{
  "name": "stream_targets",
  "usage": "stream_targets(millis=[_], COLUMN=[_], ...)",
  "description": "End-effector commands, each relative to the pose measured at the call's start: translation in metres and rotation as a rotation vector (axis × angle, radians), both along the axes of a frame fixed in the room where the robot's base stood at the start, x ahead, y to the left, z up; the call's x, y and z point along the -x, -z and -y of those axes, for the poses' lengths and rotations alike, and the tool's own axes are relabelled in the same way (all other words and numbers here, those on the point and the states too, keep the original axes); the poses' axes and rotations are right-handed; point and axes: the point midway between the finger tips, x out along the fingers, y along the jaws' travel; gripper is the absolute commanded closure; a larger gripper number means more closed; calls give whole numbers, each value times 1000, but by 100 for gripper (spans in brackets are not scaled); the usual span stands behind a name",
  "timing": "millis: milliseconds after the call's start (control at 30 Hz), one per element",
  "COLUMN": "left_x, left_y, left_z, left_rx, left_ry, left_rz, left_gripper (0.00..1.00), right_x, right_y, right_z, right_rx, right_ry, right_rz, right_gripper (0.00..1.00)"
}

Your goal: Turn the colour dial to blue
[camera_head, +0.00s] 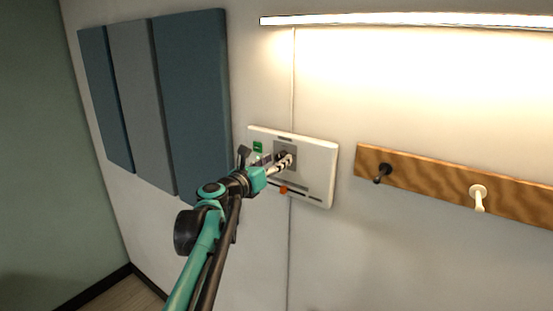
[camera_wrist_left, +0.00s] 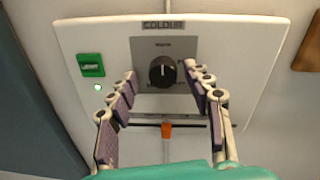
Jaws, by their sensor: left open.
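The colour dial is a round black knob (camera_wrist_left: 162,72) on a grey square plate, with a light pointer line toward its top. It sits on a white wall panel (camera_head: 318,160) with a label above that seems to read "COLOUR". In the head view the dial is hidden behind my left gripper (camera_head: 285,161). In the left wrist view my left gripper (camera_wrist_left: 160,85) is open, its fingers on either side of the dial, apart from it. The small print around the dial is too blurred to read. My right gripper is not in view.
The panel also has a green switch (camera_wrist_left: 90,65) with a lit green lamp below it, and an orange slider knob (camera_wrist_left: 167,130) in a slot under the dial. A wooden rail (camera_head: 430,182) with hooks is to the right; padded panels (camera_head: 190,95) hang to the left.

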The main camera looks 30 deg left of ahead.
Motion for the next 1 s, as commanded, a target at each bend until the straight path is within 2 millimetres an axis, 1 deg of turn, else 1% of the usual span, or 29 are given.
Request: stream_targets(millis=[100,333,367,400,467,500,533,567,833,1000], left_x=[-6,-7,-7,-7,-7,-7,-7,-7,-7,-7], left_y=[0,0,0,0,0,0,0,0,0,0], left_z=[1,1,1,1,1,1,1,1,1,1], left_rx=[-1,-1,-1,-1,-2,-2,-2,-2,-15,-68], left_ry=[1,1,1,1,1,1,0,0,0,0], left_rz=[0,0,-1,-1,-1,-1,-1,-1,0,5], left_gripper=[50,50,52,63,79,89,97,100,100,100], right_x=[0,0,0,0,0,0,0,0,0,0], right_y=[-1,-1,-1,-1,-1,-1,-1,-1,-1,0], right_z=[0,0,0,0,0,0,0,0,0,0], right_rx=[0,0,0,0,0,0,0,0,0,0], right_ry=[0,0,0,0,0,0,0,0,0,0], right_rz=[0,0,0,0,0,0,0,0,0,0], right_gripper=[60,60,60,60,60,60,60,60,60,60])
